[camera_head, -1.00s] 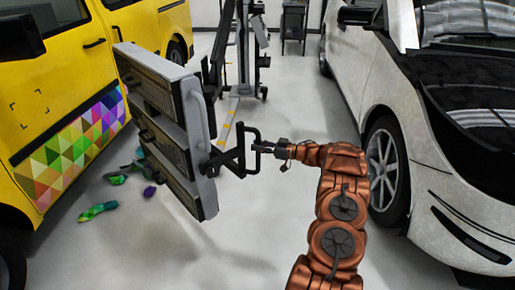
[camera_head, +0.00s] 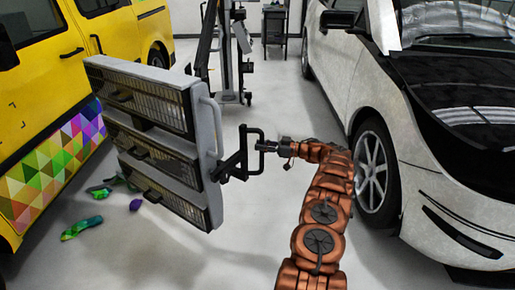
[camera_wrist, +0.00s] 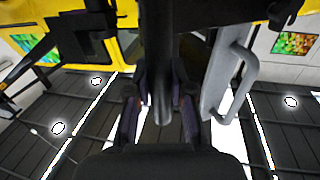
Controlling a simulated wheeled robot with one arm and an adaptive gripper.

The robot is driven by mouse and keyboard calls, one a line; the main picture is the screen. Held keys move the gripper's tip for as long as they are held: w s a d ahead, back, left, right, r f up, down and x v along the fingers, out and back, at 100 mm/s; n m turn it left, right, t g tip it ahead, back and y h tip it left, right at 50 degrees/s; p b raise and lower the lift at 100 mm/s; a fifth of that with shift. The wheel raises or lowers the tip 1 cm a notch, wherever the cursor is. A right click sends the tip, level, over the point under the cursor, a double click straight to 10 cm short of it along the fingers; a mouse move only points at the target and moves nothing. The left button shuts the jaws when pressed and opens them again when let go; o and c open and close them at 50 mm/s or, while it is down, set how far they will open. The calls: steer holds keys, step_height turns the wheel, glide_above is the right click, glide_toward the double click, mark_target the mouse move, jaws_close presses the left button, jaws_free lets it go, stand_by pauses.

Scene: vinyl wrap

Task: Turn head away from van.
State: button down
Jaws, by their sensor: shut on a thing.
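The lamp head (camera_head: 150,140), a grey frame with several dark grilled panels, stands in the middle left of the head view. Its grilled faces show toward me and to the left. A black handle (camera_head: 256,137) sticks out from its right side. My gripper (camera_head: 268,146) is shut on this handle. In the wrist view the fingers (camera_wrist: 160,105) are on either side of a dark bar, and a grey side rail (camera_wrist: 232,75) of the head is to the right. The yellow van (camera_head: 40,60), with a colourful triangle pattern on its side, is left of the head.
A white and black car (camera_head: 440,130) stands close to my arm on the right. Green and purple scraps (camera_head: 82,228) lie on the floor by the van. A wheeled stand (camera_head: 228,70) and a dark cart (camera_head: 275,25) are behind.

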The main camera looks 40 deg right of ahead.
steer(key=shift+w+d, duration=0.15)
steer(key=shift+d, duration=0.85)
steer(key=c, duration=1)
jaws_free()
step_height(320, 180, up, 10)
